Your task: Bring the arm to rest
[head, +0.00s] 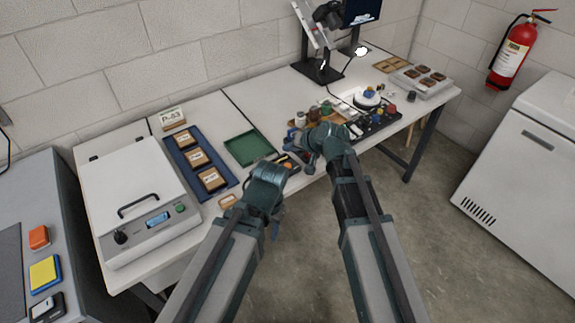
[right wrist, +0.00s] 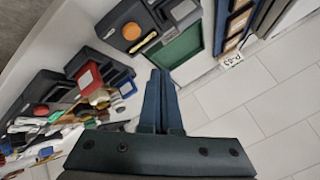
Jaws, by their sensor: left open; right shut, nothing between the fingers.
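My left gripper (head: 268,180) is in the head view, over the front edge of the white table (head: 208,105), right of the blue tray. Its fingers are mostly hidden by its own wrist, and I see nothing held in it. My right gripper (head: 308,150) is further back and to the right, near the table's front edge beside the green tray. In the right wrist view its two fingers (right wrist: 160,78) are together with nothing between them. Both arms reach forward from the bottom of the head view.
A blue tray (head: 178,153) holds labelled boxes, beside a green tray (head: 268,144). A white lidded device (head: 135,180) stands left. Cluttered small items and a black tray (head: 378,132) lie right of my right gripper. Floor is clear between table and white cabinet (head: 525,180).

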